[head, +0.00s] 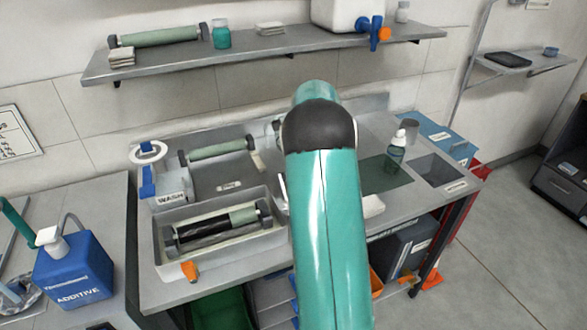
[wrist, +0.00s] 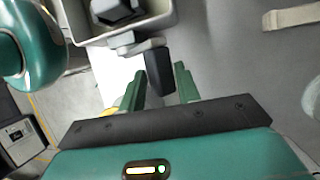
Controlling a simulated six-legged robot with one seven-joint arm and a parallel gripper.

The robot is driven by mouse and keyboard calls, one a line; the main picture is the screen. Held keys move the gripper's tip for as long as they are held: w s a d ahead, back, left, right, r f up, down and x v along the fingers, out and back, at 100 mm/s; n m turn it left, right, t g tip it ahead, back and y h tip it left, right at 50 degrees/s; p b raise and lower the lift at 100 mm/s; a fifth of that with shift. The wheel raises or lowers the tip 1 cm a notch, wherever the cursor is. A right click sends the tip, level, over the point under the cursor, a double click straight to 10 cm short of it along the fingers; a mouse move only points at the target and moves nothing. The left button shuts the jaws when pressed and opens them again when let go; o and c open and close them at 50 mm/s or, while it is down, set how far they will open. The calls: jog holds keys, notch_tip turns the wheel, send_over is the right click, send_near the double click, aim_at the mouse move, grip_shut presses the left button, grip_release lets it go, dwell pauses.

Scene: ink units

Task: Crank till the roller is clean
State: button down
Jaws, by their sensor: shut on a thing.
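The roller (head: 215,222) lies in a grey trough (head: 165,262) on the bench in the head view. A black band covers much of it, and its right part is pale green. In the wrist view a black crank handle (wrist: 160,72) stands out from the trough side (wrist: 165,22) on a grey arm (wrist: 138,47). My gripper (wrist: 158,80) has its green fingers on either side of this handle and is shut on it. In the head view my teal arm hides the gripper and the handle.
A blue ADDITIVE jug (head: 78,272) stands at left. A pump bottle (head: 396,155) stands at right. An orange knob (head: 189,270) is on the trough front.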

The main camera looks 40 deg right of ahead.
jog(key=shift+w+f, duration=0.1)
jog(key=shift+w, duration=0.05)
jog(key=c, duration=1.2)
grip_release()
jog(key=shift+w+f, duration=0.1)
jog(key=shift+s, duration=0.2)
jog(key=shift+w, duration=0.1)
jog(key=v, duration=1.4)
